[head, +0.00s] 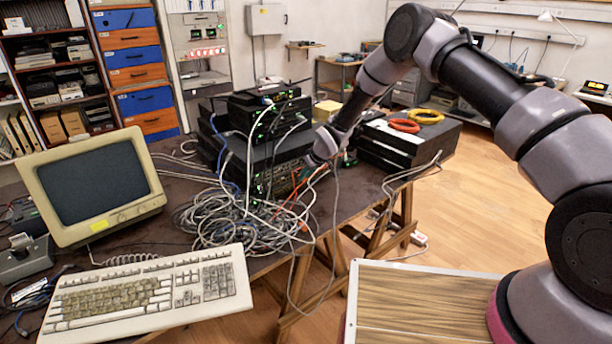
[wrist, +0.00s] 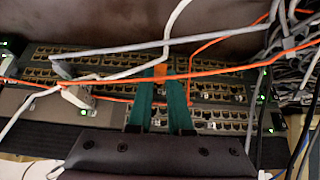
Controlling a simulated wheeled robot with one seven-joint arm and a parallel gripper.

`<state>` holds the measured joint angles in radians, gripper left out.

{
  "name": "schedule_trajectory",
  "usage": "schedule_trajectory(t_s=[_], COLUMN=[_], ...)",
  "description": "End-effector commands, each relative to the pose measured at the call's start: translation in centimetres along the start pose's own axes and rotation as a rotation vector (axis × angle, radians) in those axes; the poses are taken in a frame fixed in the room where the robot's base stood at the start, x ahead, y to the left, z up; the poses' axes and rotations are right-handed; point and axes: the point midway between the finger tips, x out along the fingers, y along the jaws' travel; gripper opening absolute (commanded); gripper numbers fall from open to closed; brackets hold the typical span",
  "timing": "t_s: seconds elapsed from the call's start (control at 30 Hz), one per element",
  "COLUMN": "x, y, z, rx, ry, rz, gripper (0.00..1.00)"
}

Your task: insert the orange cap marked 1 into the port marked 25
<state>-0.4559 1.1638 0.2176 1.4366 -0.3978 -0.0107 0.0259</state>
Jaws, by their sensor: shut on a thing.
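The orange cap (wrist: 160,72) is between my green fingertips in the wrist view; its number cannot be read. My gripper (wrist: 160,88) is shut on it, right in front of the rows of ports on the switch panel (wrist: 215,85). I cannot tell whether the cap touches a port. No port number can be read, so the port marked 25 cannot be picked out. In the head view my gripper (head: 314,164) is at the right front of the switch stack (head: 283,178), and the cap is too small to make out.
An orange cable (wrist: 215,76) and white cables (wrist: 110,75) cross the panel close to my fingers. A grey cable tangle (head: 235,222) lies on the table in front of the stack. A black box with cable coils (head: 400,145) stands to the right. A keyboard (head: 150,290) lies front left.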

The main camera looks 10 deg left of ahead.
Motion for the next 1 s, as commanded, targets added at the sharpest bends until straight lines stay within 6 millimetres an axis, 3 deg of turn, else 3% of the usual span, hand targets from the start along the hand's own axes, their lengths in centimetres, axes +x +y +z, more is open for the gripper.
schedule_trajectory(t_s=[1.0], x=[0.39], y=[0.0], z=[-0.59], rx=[0.001], ry=[0.0], rz=[0.0], gripper=[0.0])
